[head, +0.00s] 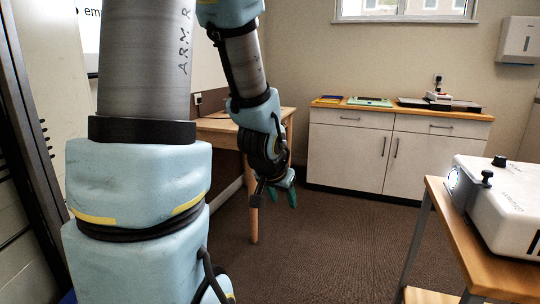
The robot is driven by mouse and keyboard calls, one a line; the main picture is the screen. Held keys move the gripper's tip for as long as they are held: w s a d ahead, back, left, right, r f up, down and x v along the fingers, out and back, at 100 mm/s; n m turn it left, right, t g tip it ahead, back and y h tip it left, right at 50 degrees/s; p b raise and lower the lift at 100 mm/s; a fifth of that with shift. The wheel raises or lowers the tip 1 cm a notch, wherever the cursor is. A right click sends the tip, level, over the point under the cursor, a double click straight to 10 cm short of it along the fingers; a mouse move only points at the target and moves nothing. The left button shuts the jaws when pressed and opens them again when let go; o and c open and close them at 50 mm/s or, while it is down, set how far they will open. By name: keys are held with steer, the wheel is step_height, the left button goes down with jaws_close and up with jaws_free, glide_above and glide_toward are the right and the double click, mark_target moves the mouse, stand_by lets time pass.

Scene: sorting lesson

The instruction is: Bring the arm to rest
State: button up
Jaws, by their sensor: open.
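My arm fills the left part of the head view, with pale blue joint covers and grey links. Its last part hangs down in front of a wooden table. My gripper (275,193) is at the lower end, pointing down over the brown carpet. It is open and I see nothing between its fingers. One dark finger and a teal-green fingertip show.
The wooden table (218,125) stands behind my arm, partly hidden by it. A white sideboard (349,156) with flat items on top stands at the back wall. A white projector (505,205) sits on a wooden cart (463,232) at right. The carpet (340,245) between is clear.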

steer(key=s+a+n+g+y, duration=0.2)
steer(key=s+a+n+g, duration=0.25)
steer(key=s+a, duration=0.5)
step_height(320, 180, up, 15)
steer(key=p, duration=1.5)
steer(key=shift+w+a+p, duration=0.2)
steer(key=shift+w+p, duration=0.15)
steer(key=shift+p, duration=0.05)
steer(key=shift+f, duration=0.15)
